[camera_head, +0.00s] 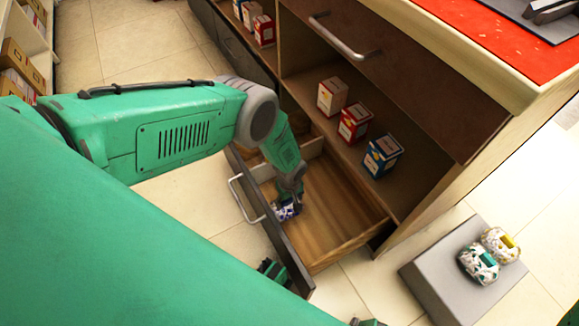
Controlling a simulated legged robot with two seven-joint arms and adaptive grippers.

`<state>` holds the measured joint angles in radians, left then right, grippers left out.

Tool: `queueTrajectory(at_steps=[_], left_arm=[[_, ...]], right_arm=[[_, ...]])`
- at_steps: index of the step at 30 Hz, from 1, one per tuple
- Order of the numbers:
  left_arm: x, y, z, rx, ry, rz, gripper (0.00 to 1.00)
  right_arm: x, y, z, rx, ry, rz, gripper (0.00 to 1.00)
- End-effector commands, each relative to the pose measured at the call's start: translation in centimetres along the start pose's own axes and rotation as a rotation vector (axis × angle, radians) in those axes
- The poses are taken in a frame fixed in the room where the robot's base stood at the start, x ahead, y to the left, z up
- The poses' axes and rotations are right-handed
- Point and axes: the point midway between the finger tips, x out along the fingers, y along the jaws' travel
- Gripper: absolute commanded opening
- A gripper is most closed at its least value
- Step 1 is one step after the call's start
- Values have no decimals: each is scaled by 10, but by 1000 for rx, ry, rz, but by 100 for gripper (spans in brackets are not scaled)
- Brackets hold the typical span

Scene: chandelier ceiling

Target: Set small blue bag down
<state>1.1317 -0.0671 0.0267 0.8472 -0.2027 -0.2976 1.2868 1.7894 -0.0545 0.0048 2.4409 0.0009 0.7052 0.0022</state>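The small blue bag (284,212), blue and white, is inside the open wooden drawer (335,205), close to its front panel. My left gripper (291,200) reaches down into the drawer and its fingertips are at the bag. The fingers are small and dark here, so I cannot tell whether they grip the bag or only touch it. The underside of the bag is hidden, so its contact with the drawer floor is unclear.
The drawer's front panel and handle (241,200) stand beside my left arm. Several small boxes (355,122) stand on the shelf above. Two patterned bags (480,264) sit on a grey block (437,285) at the right. The drawer's right part is empty.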

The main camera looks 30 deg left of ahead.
Motion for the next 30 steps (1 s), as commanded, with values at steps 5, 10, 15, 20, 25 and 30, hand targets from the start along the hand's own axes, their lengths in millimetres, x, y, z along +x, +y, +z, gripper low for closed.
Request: queueTrajectory(at_steps=[5, 10, 15, 20, 25, 30], left_arm=[[-2, 1, 0, 1, 1, 1, 58], [-31, 1, 0, 3, 1, 1, 58], [-70, 1, 0, 2, 1, 1, 58], [-100, 1, 0, 1, 1, 1, 58], [-118, 1, 0, 0, 1, 1, 58], [-123, 0, 0, 1, 0, 0, 58]], right_arm=[[0, 0, 0, 0, 0, 0, 55], [-17, 0, -1, 0, 0, 0, 55], [-39, 0, -2, 0, 0, 0, 55], [-53, 0, -3, 0, 0, 0, 55], [-60, 0, -3, 0, 0, 0, 55], [-62, 0, -3, 0, 0, 0, 55]])
